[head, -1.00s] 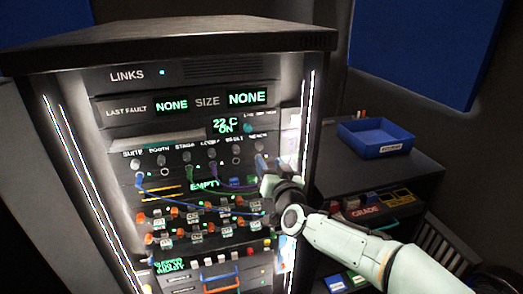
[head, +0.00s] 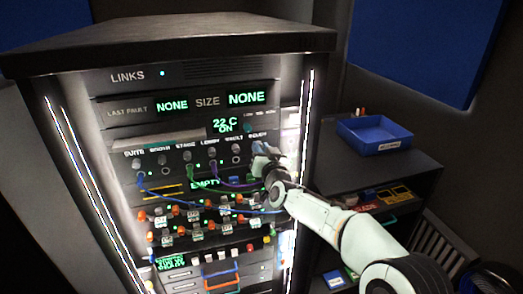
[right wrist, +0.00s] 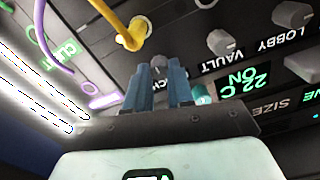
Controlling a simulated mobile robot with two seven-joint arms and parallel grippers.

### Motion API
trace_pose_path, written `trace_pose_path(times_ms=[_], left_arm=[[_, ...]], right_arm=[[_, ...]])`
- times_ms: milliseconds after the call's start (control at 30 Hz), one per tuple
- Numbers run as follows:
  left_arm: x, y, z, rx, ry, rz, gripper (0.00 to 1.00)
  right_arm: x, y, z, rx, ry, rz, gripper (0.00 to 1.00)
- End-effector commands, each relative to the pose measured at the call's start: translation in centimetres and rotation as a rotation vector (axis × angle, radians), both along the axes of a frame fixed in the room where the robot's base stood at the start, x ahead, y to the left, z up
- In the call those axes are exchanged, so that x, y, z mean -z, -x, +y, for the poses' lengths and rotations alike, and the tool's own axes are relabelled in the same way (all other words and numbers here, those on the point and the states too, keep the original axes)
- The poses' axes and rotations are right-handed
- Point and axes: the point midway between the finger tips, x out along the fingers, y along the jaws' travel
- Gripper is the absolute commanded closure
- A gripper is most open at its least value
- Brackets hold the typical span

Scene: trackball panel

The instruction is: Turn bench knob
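The bench knob is a small grey knob (right wrist: 158,62) at the right end of the row of knobs on the rack. In the right wrist view it shows between my fingertips, with its label partly covered. In the head view my gripper hides it, below the label at the row's right end. My right gripper (head: 262,152) points at that spot; its two blue-grey fingers (right wrist: 160,80) stand apart, one on each side of the knob. I cannot tell whether they touch it. My left gripper is not in view.
The vault knob (right wrist: 221,42) is close beside the gripper. A teal knob (head: 248,128) sits just above. Blue, green and purple cables (head: 228,186) hang below the row. A blue tray (head: 374,136) stands on the cabinet at right.

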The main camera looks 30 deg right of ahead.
Motion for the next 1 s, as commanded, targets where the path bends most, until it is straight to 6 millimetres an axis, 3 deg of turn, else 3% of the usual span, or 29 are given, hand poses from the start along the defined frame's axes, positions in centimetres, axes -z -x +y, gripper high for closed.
trace_pose_path(times_ms=[467, 1000], left_arm=[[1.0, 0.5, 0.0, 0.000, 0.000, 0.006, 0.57], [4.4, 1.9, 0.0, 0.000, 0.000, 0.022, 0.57]], right_arm=[[0.1, 0.0, 0.0, 0.000, -0.092, -0.023, 1.00], [0.2, 0.1, -0.1, 0.000, -0.550, -0.133, 1.00]])
